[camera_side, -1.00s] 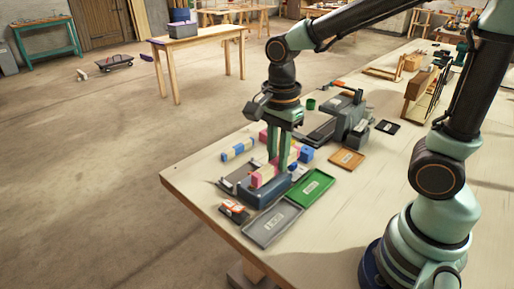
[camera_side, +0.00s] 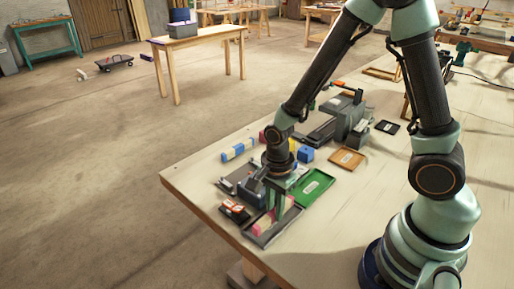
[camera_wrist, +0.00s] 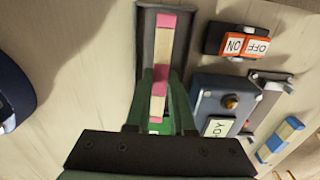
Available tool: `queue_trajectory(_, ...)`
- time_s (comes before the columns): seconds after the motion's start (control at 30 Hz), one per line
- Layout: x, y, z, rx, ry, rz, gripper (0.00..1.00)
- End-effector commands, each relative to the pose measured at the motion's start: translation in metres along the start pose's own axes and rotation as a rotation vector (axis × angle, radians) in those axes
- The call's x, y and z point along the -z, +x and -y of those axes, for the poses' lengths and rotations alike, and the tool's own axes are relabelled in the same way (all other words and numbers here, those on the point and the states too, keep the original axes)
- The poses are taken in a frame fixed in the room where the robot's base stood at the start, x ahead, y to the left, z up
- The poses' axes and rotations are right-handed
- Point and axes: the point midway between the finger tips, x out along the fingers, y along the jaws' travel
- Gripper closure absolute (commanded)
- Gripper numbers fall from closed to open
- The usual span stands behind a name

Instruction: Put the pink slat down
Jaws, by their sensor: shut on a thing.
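The pink slat (camera_side: 263,224) is a narrow lath with pink and cream bands. It also shows in the wrist view (camera_wrist: 163,45), running lengthwise along the grey tray (camera_wrist: 146,48). My gripper (camera_side: 275,208) points down over this tray and is shut on the slat. In the wrist view my gripper (camera_wrist: 160,108) has its green fingers on either side of the slat's near part. The slat lies within the tray's outline; I cannot tell whether it touches the tray floor. The fingers hide part of it.
A switch box marked ON and OFF (camera_wrist: 240,42) and a blue-grey device with a lamp (camera_wrist: 212,98) stand close beside the tray. A blue-and-cream slat (camera_side: 238,150) lies farther back. A green tray (camera_side: 313,186) and an orange tray (camera_side: 347,158) lie to the right.

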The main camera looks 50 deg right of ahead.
Motion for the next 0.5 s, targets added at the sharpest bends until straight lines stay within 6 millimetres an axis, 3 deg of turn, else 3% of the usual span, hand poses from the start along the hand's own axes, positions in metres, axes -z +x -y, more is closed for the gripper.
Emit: queue_trajectory(0.5, 0.0, 0.0108, -0.0002, 0.0, 0.0, 0.0, 1.0)
